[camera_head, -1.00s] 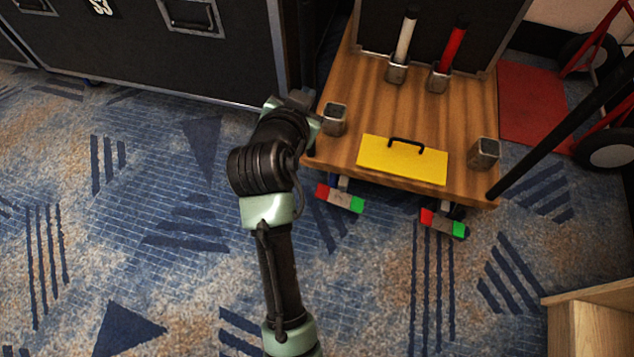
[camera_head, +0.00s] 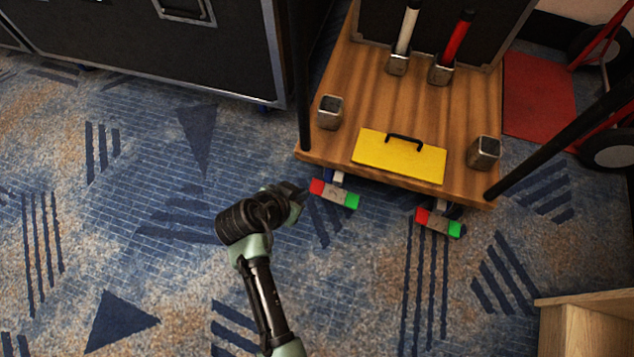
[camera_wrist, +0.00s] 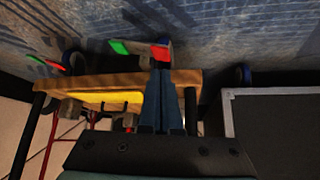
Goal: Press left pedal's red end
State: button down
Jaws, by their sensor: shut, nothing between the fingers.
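The left pedal (camera_head: 335,195) sticks out below the front edge of the wooden cart, with a red end (camera_head: 318,187) on the left and a green end (camera_head: 352,201) on the right. My gripper (camera_head: 301,190) is low, just left of the red end. The wrist view appears upside down; there the shut, empty fingers (camera_wrist: 160,68) point at the red end (camera_wrist: 160,52), and the green end (camera_wrist: 118,47) lies left of it. I cannot tell whether the fingertips touch the red end. The right pedal (camera_head: 438,223) also has red and green ends.
The wooden cart (camera_head: 345,143) carries a yellow plate (camera_head: 400,156), metal sockets, and white (camera_head: 407,30) and red (camera_head: 459,36) levers. Black posts stand at its corners. A black case (camera_head: 150,50) stands behind left. Open carpet (camera_head: 150,230) lies left; a wooden box (camera_head: 590,325) is front right.

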aim_at(318, 186)
jog(key=b+x, duration=0.5)
jog(key=shift+w+f+b, duration=0.1)
jog(key=shift+f+b, duration=0.1)
jog(key=shift+b, duration=0.2)
jog(key=shift+b+x, duration=0.8)
jog(key=shift+b, duration=0.05)
jog(key=shift+w+r, duration=0.1)
